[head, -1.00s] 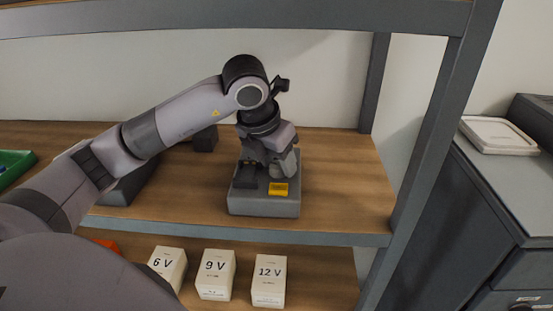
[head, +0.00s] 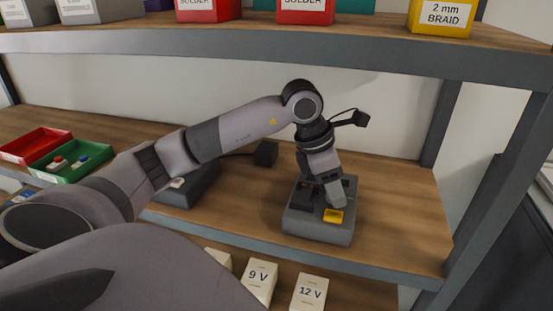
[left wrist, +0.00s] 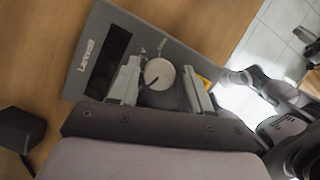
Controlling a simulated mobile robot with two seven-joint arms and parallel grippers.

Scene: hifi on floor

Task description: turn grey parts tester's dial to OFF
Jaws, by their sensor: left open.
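The grey parts tester (head: 318,231) is a low box on the wooden shelf, with a yellow part (head: 333,216) on its top. In the left wrist view its face (left wrist: 92,25) shows a dark display and a round pale dial (left wrist: 160,74) with a dark pointer line. My left gripper (head: 325,193) points down over the tester and hides the dial in the head view. In the left wrist view the left gripper (left wrist: 160,88) is open, with one finger on each side of the dial. I cannot tell whether the fingers touch it. The dial's markings are not readable.
A dark grey device (head: 188,188) stands left of the tester, partly behind my arm, with a small black block (head: 266,153) behind it. Green (head: 75,163) and red (head: 38,145) trays lie farther left. A shelf edge (head: 300,55) runs above. White boxes (head: 310,292) stand below.

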